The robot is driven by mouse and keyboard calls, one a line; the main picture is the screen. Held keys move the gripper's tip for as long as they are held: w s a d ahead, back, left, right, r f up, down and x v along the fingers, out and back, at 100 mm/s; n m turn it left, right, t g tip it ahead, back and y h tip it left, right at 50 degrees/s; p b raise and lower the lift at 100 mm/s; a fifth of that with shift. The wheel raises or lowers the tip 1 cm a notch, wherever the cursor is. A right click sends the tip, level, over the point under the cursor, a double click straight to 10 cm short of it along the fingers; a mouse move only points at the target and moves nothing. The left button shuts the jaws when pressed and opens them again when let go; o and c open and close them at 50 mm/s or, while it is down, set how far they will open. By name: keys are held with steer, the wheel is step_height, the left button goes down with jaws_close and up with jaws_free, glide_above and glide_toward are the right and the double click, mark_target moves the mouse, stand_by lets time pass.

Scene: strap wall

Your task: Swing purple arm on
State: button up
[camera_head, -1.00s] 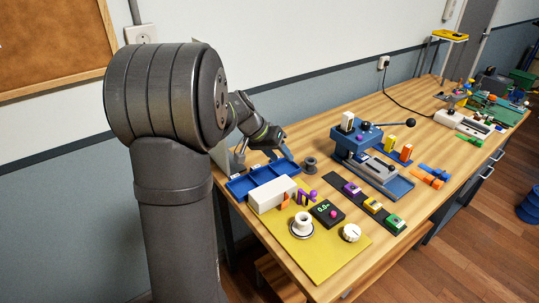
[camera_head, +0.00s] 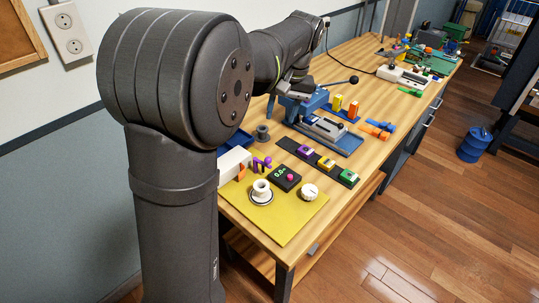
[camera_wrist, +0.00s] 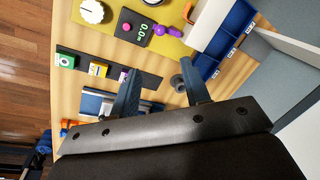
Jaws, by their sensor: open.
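A black strip (camera_head: 290,146) on the table carries three small coloured units. The purple unit (camera_head: 305,151) is at its far end, and its arm is too small to tell the position of. It also shows in the wrist view (camera_wrist: 123,76), close to the tip of the left-hand finger and partly hidden by it. The yellow unit (camera_head: 326,164) and the green unit (camera_head: 348,177) follow along the strip. My gripper (camera_wrist: 160,85) is open and empty above the table, with fingers pointing down. In the head view, my arm hides most of it.
A blue press (camera_head: 302,104) with a black-knobbed lever stands behind the strip. A grey spool (camera_head: 263,133) is near the blue tray (camera_head: 236,142). A yellow mat (camera_head: 285,221) holds a white cup, a black box with a magenta button and a white knob (camera_head: 309,191).

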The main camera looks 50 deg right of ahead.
mark_target(269, 158)
steer(key=f, duration=0.5)
steer(key=w+a+f, duration=0.1)
steer(key=f, duration=0.4)
steer(key=w+a+f, duration=0.1)
steer(key=f, duration=0.4)
steer(key=shift+w+f, duration=0.15)
steer(key=shift+f, duration=0.15)
jaws_close()
